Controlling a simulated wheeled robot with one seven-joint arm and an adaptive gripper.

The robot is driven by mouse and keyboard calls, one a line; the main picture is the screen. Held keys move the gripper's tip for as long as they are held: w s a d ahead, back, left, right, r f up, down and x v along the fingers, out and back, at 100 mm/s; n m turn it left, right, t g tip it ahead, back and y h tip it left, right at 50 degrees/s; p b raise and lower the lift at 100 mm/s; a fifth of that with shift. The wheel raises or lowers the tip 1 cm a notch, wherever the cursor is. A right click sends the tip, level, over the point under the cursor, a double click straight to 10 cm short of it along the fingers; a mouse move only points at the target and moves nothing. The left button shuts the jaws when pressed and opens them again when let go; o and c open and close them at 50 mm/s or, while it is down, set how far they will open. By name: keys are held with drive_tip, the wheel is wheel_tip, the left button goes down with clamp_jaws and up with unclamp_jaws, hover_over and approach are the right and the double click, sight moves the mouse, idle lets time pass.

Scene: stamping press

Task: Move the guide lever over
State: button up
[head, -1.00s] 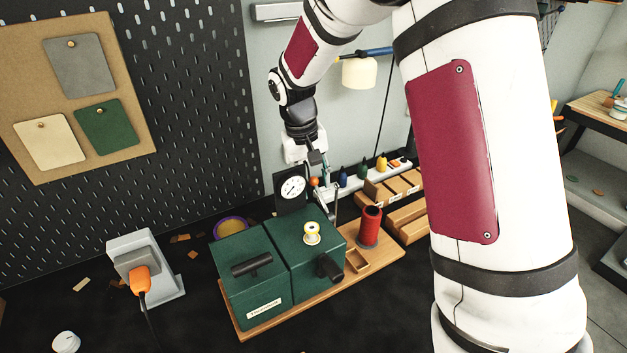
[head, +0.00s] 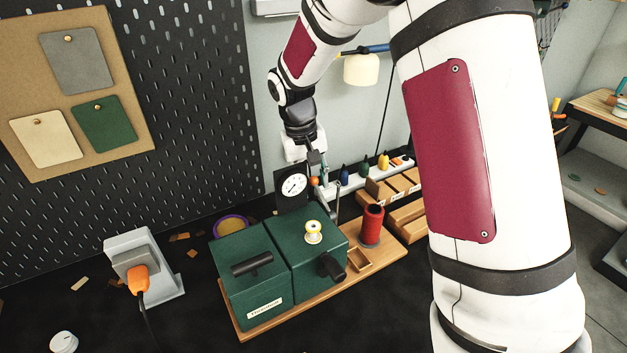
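The press is a green two-block machine (head: 262,288) on a wooden base, with a round dial gauge (head: 293,185) standing at its back. An orange ball (head: 315,181) shows just right of the dial; it may be the knob of the guide lever, but I cannot be sure. A thin grey metal bar (head: 336,203) stands upright to its right.
A red spool (head: 372,225) stands on the wooden base (head: 390,262) to the right. A grey socket box (head: 143,265) with an orange plug stands at left. My large arm link fills the right.

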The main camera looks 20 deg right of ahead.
drive_tip(key=shift+r, duration=0.15)
wheel_tip(320, 180, up, 12)
drive_tip(key=a, duration=0.2)
drive_tip(key=shift+f, duration=0.2)
idle(0.4)
drive_tip(key=s+d+r+t+y, duration=0.1)
drive_tip(key=s+r, duration=0.3)
drive_tip(key=s, duration=0.3)
drive_tip(key=s+d+r+t, duration=0.1)
drive_tip(key=s+r+t, duration=0.1)
drive_tip(key=s+r, duration=0.4)
drive_tip(key=s+f+t+y, duration=0.1)
drive_tip(key=s+f+t, duration=0.1)
drive_tip(key=s, duration=1.2)
drive_tip(key=shift+s+d+f+t, duration=0.15)
drive_tip(key=shift+s+f+t, duration=0.15)
drive_tip(key=shift+s, duration=0.1)
